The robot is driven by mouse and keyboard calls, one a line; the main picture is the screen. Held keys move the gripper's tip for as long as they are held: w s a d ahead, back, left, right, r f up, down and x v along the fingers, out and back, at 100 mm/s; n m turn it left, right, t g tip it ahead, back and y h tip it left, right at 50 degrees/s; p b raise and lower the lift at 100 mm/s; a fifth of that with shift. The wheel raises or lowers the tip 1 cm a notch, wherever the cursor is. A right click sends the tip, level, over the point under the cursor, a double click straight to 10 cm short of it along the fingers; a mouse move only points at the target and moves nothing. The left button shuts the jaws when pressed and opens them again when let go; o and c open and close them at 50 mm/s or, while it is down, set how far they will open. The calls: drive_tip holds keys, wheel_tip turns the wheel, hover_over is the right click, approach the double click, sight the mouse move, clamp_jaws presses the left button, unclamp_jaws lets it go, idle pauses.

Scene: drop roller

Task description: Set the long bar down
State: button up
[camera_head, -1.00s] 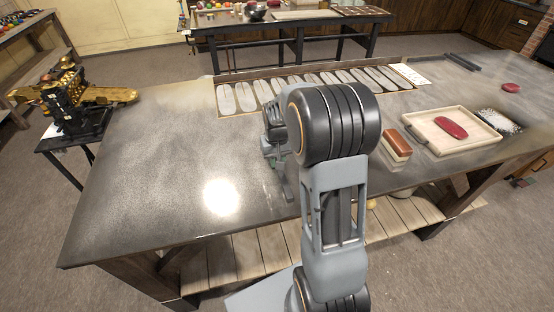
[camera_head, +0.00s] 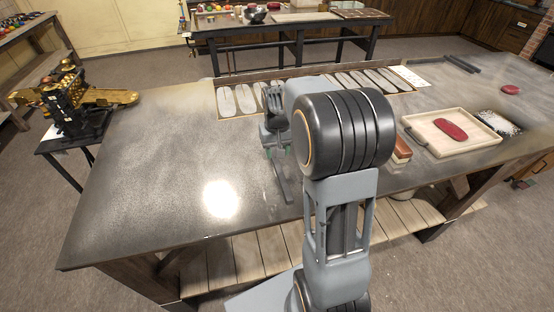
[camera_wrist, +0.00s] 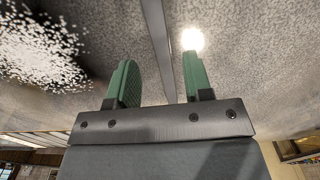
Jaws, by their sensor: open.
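The long bar is a narrow dark grey strip (camera_head: 283,188) on the worktable, near its front edge in the head view. My arm hides its far end. In the wrist view the bar (camera_wrist: 158,38) runs away from me between the two green fingers, with a visible gap on each side. My gripper (camera_wrist: 158,62) is open around or just above it. In the head view my gripper (camera_head: 279,152) is partly hidden by my arm and sits over the bar's far part.
A board with several pale oval pieces (camera_head: 226,100) lies along the back of the worktable (camera_head: 150,170). To the right are a red-brown block (camera_head: 402,149) and a tray (camera_head: 478,150) with a red object (camera_head: 451,130). The table's left part is clear.

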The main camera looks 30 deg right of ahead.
sight(277, 163)
wheel_tip(277, 163, up, 6)
drive_tip(key=s+a+n+t, duration=0.1)
drive_tip(key=s+a, duration=0.3)
drive_tip(key=s, duration=0.4)
drive_tip(key=s+a+n+t, duration=0.1)
drive_tip(key=s+a+t, duration=0.2)
drive_tip(key=s+a, duration=0.2)
drive_tip(key=s, duration=0.3)
drive_tip(key=shift+a, duration=0.25)
drive_tip(key=shift+s, duration=0.2)
